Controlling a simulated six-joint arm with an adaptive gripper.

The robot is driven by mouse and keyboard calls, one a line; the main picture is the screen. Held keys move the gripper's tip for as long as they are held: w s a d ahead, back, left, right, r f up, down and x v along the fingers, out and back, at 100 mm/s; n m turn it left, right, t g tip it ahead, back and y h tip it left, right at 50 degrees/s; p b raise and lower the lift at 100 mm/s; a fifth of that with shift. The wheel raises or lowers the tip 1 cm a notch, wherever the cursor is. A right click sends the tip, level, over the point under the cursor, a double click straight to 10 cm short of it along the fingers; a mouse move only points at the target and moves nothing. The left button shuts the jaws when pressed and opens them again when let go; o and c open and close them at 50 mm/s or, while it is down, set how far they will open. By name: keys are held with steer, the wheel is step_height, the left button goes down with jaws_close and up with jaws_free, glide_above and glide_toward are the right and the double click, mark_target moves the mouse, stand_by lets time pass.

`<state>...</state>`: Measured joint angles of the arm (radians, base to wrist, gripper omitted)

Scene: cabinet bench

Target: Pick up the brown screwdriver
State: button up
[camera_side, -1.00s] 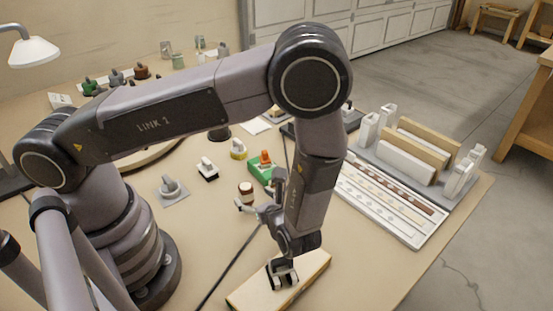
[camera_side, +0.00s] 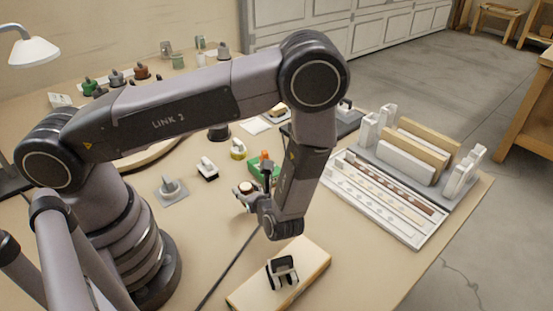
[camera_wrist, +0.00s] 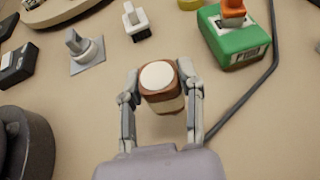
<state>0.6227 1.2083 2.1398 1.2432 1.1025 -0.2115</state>
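No plain screwdriver shape shows. A short brown, jar-like piece (camera_wrist: 161,87) with a white top and a paler band stands between my fingers in the wrist view. It also shows at the middle of the bench in the side view (camera_side: 246,186); whether it is the brown screwdriver I cannot tell. My gripper (camera_wrist: 160,78) has one finger on each side of it, with a small gap at the left finger. In the side view my gripper (camera_side: 246,194) is low beside it. The piece's lower part is partly hidden.
A green box with an orange top (camera_wrist: 236,38) and a dark cable (camera_wrist: 260,80) lie to the right. A grey knob on a plate (camera_wrist: 86,52) and a white switch (camera_wrist: 137,20) are beyond. A wooden block with a black clip (camera_side: 302,262) lies in front.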

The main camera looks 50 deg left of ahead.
jaws_close()
steer(key=shift+r, duration=0.15)
